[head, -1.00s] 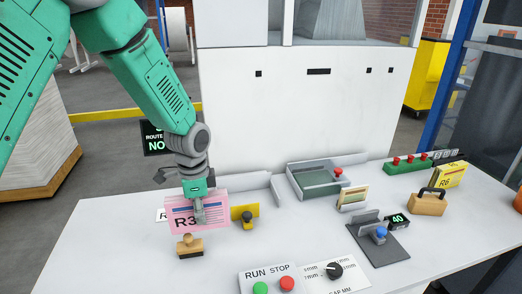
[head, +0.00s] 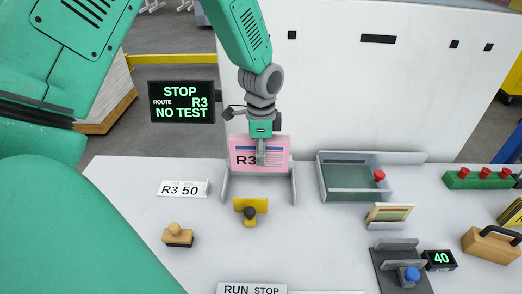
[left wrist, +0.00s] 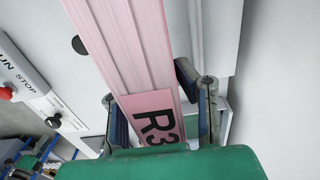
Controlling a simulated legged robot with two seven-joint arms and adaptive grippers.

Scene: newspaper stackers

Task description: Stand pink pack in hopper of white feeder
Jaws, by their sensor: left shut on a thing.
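The pink pack (head: 280,153), marked R3, is upright in the head view, in front of the white feeder (head: 360,100). My left gripper (head: 261,151) is shut on it from above. The pack is at the back of the hopper, between its grey side walls (head: 294,187); I cannot tell whether its lower edge touches the bottom. In the left wrist view the pink pack (left wrist: 125,50) runs between the two fingers of my left gripper (left wrist: 155,112). My right gripper is not in view.
A white R3 50 card (head: 184,189) and a wooden stamp (head: 178,236) are at left. A grey tray (head: 322,185) stands at right. A STOP display (head: 182,102) is behind left.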

